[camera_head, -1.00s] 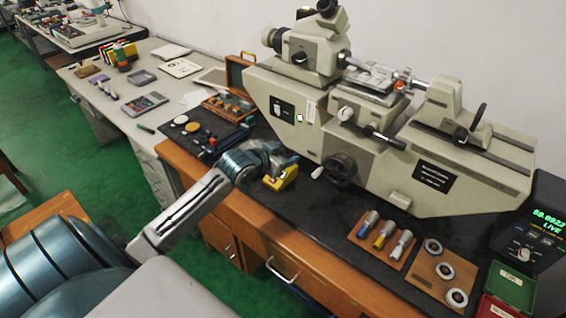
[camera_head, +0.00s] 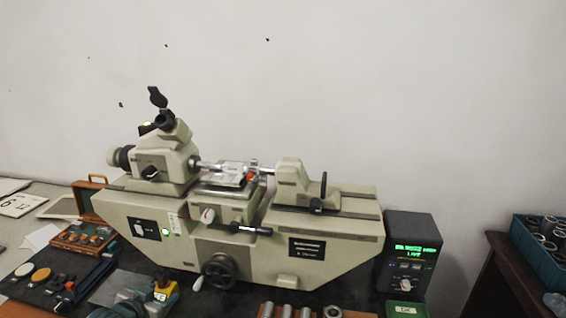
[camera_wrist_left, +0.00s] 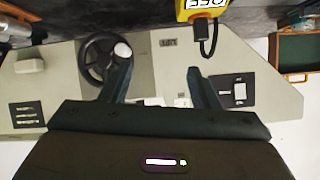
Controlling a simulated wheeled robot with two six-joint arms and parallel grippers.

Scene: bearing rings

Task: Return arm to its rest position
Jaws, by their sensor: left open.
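My left gripper (camera_head: 150,296) shows at the bottom edge of the head view, in front of the grey measuring machine (camera_head: 330,237). In the left wrist view its two dark fingers (camera_wrist_left: 162,84) stand wide apart with nothing between them. The machine's front, with its black handwheel (camera_wrist_left: 103,60), lies beyond the fingers. A yellow block (camera_head: 166,293) is close to the gripper in the head view. It also shows at the top of the left wrist view (camera_wrist_left: 203,9), with a label and a black loop. My right gripper is not in view.
A wooden case (camera_head: 88,236) and round discs (camera_head: 40,275) lie at left. A readout box (camera_head: 408,257) stands right of the machine. A blue crate of rings (camera_head: 540,245) is at far right. The wall space above the machine is clear.

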